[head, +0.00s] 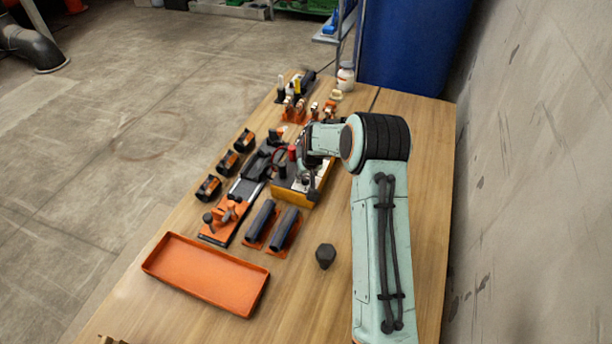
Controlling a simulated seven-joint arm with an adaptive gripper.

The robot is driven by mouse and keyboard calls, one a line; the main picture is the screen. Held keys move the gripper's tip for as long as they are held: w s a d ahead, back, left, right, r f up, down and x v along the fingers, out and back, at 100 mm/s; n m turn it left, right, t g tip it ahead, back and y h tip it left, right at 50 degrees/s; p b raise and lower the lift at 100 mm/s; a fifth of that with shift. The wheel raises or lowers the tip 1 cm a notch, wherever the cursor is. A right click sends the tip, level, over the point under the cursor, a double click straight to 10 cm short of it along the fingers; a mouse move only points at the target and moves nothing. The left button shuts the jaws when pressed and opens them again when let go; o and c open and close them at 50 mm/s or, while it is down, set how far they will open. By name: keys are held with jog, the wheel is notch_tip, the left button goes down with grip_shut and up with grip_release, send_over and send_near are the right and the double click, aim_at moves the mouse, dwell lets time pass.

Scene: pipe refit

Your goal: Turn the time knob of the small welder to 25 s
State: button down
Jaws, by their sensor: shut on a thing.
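The small welder (286,194) is a yellow box with a grey top panel, standing mid-table in the head view. My gripper (307,184) points down onto the right part of its top panel. It is shut on what seems to be the time knob there, which the fingers hide. The dial marks and the knob's setting are too small and covered to read.
Dark clamps and a rail (246,188) stand left of the welder, near several black-and-orange blocks. Two dark pipe pieces (286,230) lie in front. An orange tray (205,272) and a dark knob-like piece (325,256) are nearer. Small bottles and fittings stand behind. A wall (530,180) rises at right.

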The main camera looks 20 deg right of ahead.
jog(key=m+h, duration=0.1)
jog(key=m, duration=0.1)
jog(key=m+g, duration=0.1)
jog(key=m, duration=0.2)
jog(key=shift+a+h, duration=0.15)
jog(key=shift+h, duration=0.25)
jog(key=m, duration=0.3)
jog(key=m+g+h, duration=0.1)
jog(key=m, duration=0.2)
jog(key=shift+w+g, duration=0.1)
jog(key=shift+g, duration=0.2)
jog(key=shift+h, duration=0.3)
jog(key=c, duration=0.9)
grip_release()
jog(key=shift+o, duration=0.2)
jog(key=v, duration=1.2)
